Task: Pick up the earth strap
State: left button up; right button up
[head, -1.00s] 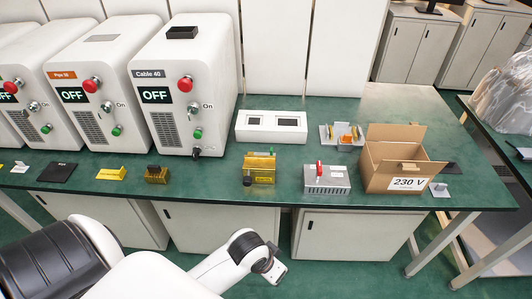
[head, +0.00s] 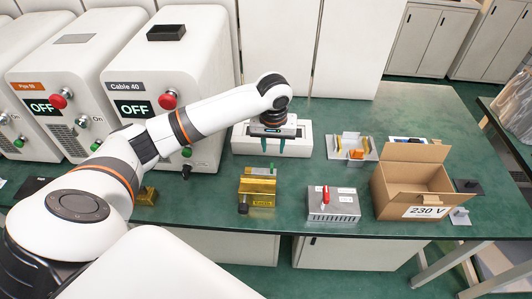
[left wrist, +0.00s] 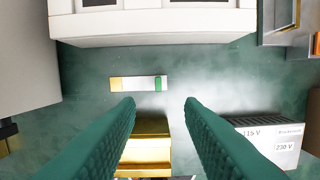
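A small flat strip with yellow, white and green parts, which looks like the earth strap (left wrist: 138,83), lies on the green bench in the left wrist view. It also shows as a small strip (head: 262,171) just behind the yellow block (head: 257,190) in the head view. My left gripper (head: 273,150) points down over the bench, in front of the white box with two dark windows (head: 243,139). Its two green fingers (left wrist: 158,103) are apart with nothing between them. The strip is beyond the fingertips, a little left of their middle. My right gripper is not in view.
A grey metal box with a red lever (head: 333,204) stands right of the yellow block. White cabinets (head: 170,90) stand at left.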

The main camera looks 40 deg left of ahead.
pick_arm(q)
send_over(272, 166)
notch_tip(272, 166, down, 5)
jog(key=shift+s+r, duration=0.1)
jog(key=shift+s, duration=0.05)
jog(key=shift+a+f, duration=0.1)
jog(key=shift+f, duration=0.45)
notch_tip(272, 166, down, 4)
jog(key=shift+f+p, duration=0.25)
jog(key=shift+p, duration=0.1)
jog(key=shift+f, duration=0.3)
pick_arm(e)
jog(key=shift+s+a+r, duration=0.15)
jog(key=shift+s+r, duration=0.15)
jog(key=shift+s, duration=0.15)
pick_arm(q)
jog(key=shift+c, duration=0.4)
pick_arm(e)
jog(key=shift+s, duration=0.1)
